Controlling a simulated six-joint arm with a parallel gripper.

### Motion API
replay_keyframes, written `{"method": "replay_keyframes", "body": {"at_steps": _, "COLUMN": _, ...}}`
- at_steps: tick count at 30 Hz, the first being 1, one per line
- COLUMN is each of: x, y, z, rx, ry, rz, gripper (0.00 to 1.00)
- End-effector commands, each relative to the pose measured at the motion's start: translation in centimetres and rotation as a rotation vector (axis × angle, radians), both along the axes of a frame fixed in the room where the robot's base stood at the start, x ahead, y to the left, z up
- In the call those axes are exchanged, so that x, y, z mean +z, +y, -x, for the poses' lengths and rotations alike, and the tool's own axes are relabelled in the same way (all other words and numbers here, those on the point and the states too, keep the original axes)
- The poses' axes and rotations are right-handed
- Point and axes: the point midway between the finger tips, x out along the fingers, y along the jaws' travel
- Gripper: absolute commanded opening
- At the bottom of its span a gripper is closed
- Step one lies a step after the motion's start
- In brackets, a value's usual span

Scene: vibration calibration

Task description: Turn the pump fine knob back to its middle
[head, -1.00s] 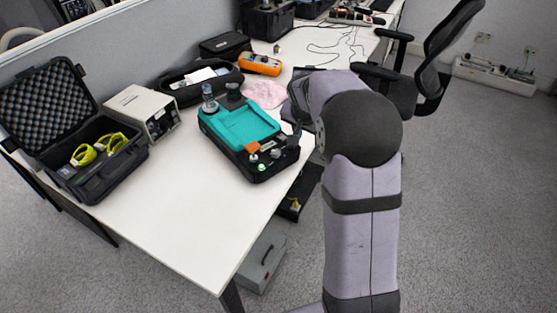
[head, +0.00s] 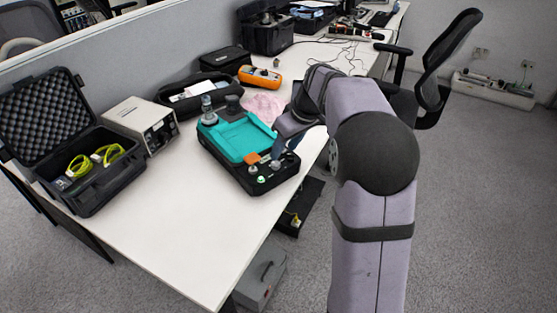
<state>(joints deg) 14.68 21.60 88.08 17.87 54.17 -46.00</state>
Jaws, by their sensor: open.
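A teal and black calibrator (head: 230,141) sits on the white table. Its front right end carries an orange part (head: 250,158), a pale knob (head: 253,169), a green-lit button (head: 261,179) and a grey knob (head: 275,164). I cannot tell for sure which one is the pump fine knob, nor which way it is turned. My gripper (head: 281,148) points down over the right end of the calibrator, close above the grey knob. It is open, and its fingertips are small and partly lost against the dark panel. I cannot tell whether they touch the knob.
An open black case (head: 110,182) with yellow-green cables and a beige box (head: 142,124) stand to the left. A black pouch (head: 165,97), an orange meter (head: 259,77) and a pink cloth (head: 262,107) lie behind the calibrator. The front of the table is clear.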

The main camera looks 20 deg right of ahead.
Motion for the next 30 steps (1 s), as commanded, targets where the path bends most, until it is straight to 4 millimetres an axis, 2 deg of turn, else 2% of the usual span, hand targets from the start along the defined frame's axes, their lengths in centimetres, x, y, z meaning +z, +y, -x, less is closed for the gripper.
{"method": "replay_keyframes", "body": {"at_steps": 11, "x": -0.7, "y": 0.1, "z": -0.2, "rx": 0.046, "ry": -0.007, "rz": 0.018, "gripper": 0.42}}
{"method": "replay_keyframes", "body": {"at_steps": 24, "x": -5.5, "y": 1.0, "z": -2.0, "rx": 0.043, "ry": -0.006, "rz": 0.017, "gripper": 0.42}}
{"method": "replay_keyframes", "body": {"at_steps": 30, "x": -6.6, "y": 1.2, "z": -2.5, "rx": 0.043, "ry": -0.008, "rz": 0.018, "gripper": 0.42}}
